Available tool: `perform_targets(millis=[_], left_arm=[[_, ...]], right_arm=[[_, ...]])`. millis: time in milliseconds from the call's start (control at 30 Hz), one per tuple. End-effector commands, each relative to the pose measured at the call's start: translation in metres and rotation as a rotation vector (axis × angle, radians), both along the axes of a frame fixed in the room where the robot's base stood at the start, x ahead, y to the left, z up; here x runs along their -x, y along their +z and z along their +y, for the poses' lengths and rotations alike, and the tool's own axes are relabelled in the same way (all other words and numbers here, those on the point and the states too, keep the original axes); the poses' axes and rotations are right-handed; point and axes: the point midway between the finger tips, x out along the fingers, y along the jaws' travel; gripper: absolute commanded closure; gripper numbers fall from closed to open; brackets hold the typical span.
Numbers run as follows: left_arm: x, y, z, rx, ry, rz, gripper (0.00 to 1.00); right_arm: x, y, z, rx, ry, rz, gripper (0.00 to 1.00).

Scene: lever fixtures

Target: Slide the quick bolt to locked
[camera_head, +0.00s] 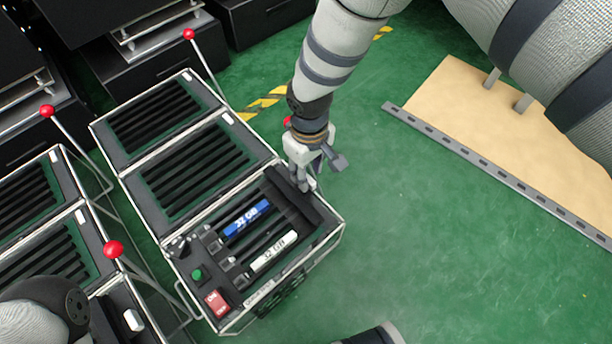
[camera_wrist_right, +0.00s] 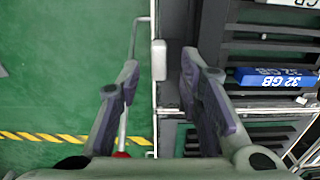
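I take the quick bolt to be the small pale block (camera_wrist_right: 158,60) on the metal edge of the rack fixture, but cannot be sure. In the right wrist view it lies between the spread fingers of my right gripper (camera_wrist_right: 160,82), with gaps on both sides. In the head view my right gripper (camera_head: 306,180) points down at the right end of the front fixture (camera_head: 322,240) and hides that block. Whether the bolt is locked cannot be told. My left gripper is out of view.
The front fixture holds a blue 32 GB module (camera_head: 247,217), a white module (camera_head: 274,251), a green button (camera_head: 197,274) and a red switch (camera_head: 216,302). Red-knobbed levers (camera_head: 112,248) rise at the left. Green floor (camera_head: 420,230) is clear at right, before a tan board (camera_head: 500,130).

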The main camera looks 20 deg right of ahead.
Motion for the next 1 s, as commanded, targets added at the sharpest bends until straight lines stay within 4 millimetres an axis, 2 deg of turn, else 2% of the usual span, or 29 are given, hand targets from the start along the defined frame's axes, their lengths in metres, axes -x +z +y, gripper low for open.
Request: perform_targets(millis=[33, 133, 433, 467, 600, 1000], left_arm=[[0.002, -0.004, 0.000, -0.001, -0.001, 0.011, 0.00], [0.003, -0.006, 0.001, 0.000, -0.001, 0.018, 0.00], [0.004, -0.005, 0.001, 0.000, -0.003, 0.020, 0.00], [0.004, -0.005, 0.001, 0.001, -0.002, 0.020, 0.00], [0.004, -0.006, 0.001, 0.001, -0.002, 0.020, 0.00], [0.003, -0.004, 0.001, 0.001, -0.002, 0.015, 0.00]], right_arm=[[0.000, -0.012, 0.000, 0.000, 0.000, 0.003, 0.67], [0.000, -0.021, 0.000, 0.001, -0.001, 0.002, 0.67], [0.000, -0.023, 0.000, 0.001, -0.001, -0.001, 0.67], [0.000, -0.023, 0.000, 0.001, -0.001, -0.001, 0.71], [0.000, -0.023, 0.000, 0.001, -0.001, -0.001, 1.00], [0.000, -0.022, 0.000, 0.000, -0.001, -0.001, 1.00]])
